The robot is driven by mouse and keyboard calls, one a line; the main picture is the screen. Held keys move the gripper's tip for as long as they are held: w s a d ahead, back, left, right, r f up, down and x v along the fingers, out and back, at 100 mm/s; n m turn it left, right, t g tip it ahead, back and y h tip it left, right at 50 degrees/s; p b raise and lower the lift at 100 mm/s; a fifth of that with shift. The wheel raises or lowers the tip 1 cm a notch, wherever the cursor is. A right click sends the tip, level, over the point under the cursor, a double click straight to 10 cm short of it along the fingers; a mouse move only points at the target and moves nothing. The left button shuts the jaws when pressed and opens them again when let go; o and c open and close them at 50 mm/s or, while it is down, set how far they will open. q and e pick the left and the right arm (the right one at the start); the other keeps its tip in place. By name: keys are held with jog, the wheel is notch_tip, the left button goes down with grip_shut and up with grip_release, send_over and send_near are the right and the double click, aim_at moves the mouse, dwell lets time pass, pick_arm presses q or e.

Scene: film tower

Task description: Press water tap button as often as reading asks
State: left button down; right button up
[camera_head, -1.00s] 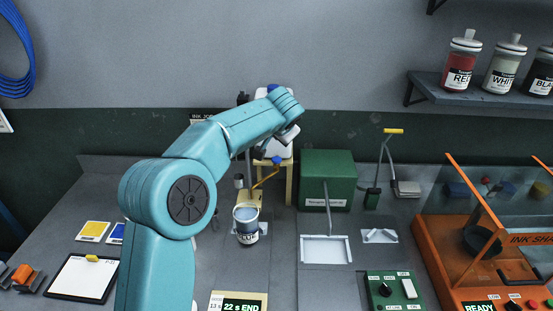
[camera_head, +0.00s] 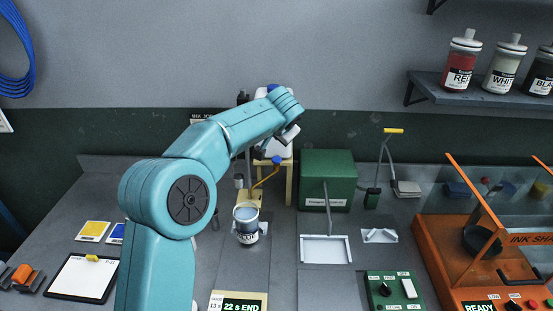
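A blue tap button (camera_head: 277,160) sits on a yellow spout at a wooden stand (camera_head: 289,185), in front of a white water container (camera_head: 275,149). My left gripper (camera_head: 289,134) is above the button, close to the container, and appears apart from the button. Its fingers are small and partly hidden by the wrist, so I cannot tell if they are open. A jar labelled blue (camera_head: 246,226) stands upright below and left of the spout. A reading display (camera_head: 240,304) at the bottom edge shows "22 s END" and is partly cut off. My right gripper is out of view.
A green box (camera_head: 328,168) stands right of the tap stand, with a white tray (camera_head: 326,249) before it. An orange ink shaker (camera_head: 440,265) is at the right. A clipboard (camera_head: 82,278) lies at the left. Ink jars (camera_head: 463,62) stand on a shelf (camera_head: 475,93).

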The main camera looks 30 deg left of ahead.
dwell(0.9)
pick_arm(q)
jog(key=n, duration=0.5)
jog(key=shift+s+a+n, duration=0.15)
jog(key=shift+s+n, duration=0.05)
jog(key=shift+n, duration=0.1)
notch_tip(320, 180, up, 4)
jog(key=n+p, duration=0.1)
jog(key=n, duration=0.5)
jog(key=n+p, duration=0.1)
jog(key=n, duration=0.6)
jog(key=shift+w+n+g+y, duration=0.1)
jog(key=shift+n+g+y, duration=0.2)
jog(key=shift+f, duration=0.15)
jog(key=b, duration=0.5)
send_over(276, 161)
notch_tip(276, 161, down, 8)
jog(key=shift+w+r, duration=0.1)
jog(key=shift+f+b, duration=0.45)
jog(key=shift+b, duration=0.3)
